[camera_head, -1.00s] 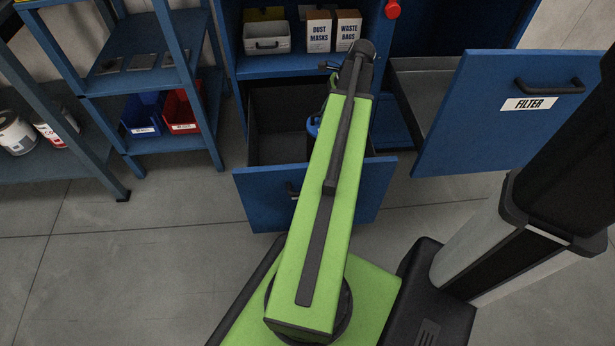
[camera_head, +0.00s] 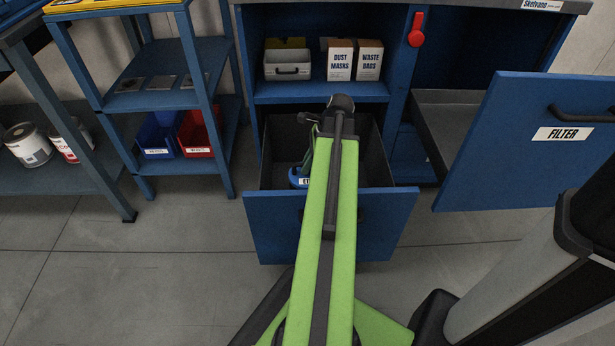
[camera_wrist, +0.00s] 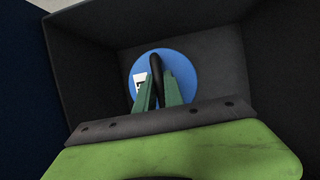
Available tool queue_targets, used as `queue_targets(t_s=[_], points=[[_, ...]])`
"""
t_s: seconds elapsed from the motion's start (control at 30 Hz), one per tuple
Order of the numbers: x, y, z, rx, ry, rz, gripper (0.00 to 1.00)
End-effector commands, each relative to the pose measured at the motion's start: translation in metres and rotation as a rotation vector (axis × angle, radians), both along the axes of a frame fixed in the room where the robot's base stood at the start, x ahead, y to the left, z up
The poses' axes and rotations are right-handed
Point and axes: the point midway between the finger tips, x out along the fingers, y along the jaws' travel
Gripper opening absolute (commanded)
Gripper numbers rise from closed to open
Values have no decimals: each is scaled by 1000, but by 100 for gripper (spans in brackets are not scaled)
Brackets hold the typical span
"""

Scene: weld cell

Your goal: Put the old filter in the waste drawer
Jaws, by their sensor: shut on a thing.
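The old filter (camera_head: 296,177) is a blue round-topped thing with a white label, mostly hidden behind my arm in the head view. In the wrist view its blue top (camera_wrist: 178,64) and black handle show, with my gripper (camera_wrist: 157,78) shut on the handle. The filter is inside the open waste drawer (camera_head: 275,225), which has dark inner walls and a blue front. The wrist view shows the drawer's dark wall (camera_wrist: 90,75) around it. I cannot tell whether the filter touches the drawer floor.
A blue door labelled FILTER (camera_head: 520,165) stands open at the right. A shelf above the drawer holds a grey bin (camera_head: 287,66), a dust masks box (camera_head: 340,62) and a waste bags box (camera_head: 369,63). Blue (camera_head: 155,138) and red (camera_head: 197,136) bins sit on the left rack.

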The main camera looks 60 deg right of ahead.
Motion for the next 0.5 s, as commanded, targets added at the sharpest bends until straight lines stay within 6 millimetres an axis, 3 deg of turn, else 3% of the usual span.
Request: queue_targets(t_s=[0.17,0.4,0.5], points=[[1,0,-4,1,-1,0,0],[1,0,-42,0,-1,1,0],[1,0,-42,0,-1,1,0]])
